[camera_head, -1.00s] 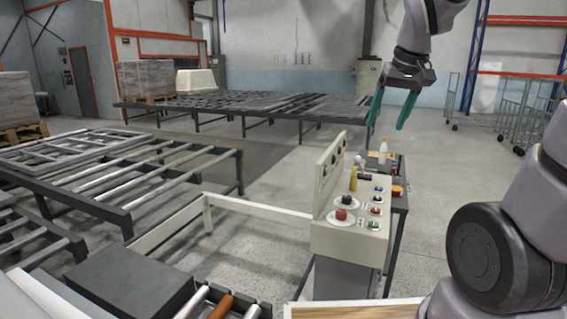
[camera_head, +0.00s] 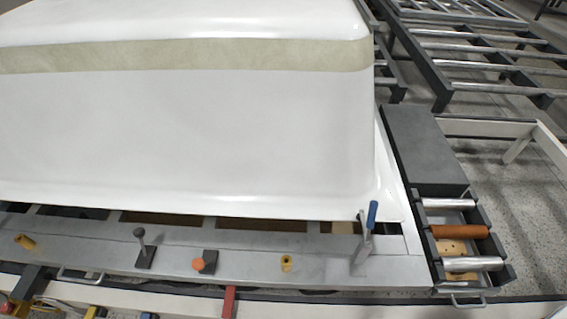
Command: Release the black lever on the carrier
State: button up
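A large white bathtub shell (camera_head: 200,130) lies on the grey metal carrier (camera_head: 190,266). A small dark lever with a round knob (camera_head: 140,234) stands upright on the carrier's front rail, left of the middle. A dark block (camera_head: 145,258) is at its foot. Farther right on the same rail is a toggle clamp with a blue handle (camera_head: 372,214), its handle pointing up beside the shell's lower right edge. My gripper is outside the view now.
Right of the carrier are a dark grey block (camera_head: 424,150) and a roller unit (camera_head: 450,232) with an orange roller. Roller frames (camera_head: 480,60) stand behind. Colored buttons line the lower left edge.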

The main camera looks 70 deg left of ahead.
aim_at(139, 233)
jog(key=k+u, duration=0.2)
jog(key=i+l+u, duration=0.1)
jog(key=u, duration=3.45)
jog(key=i, duration=0.2)
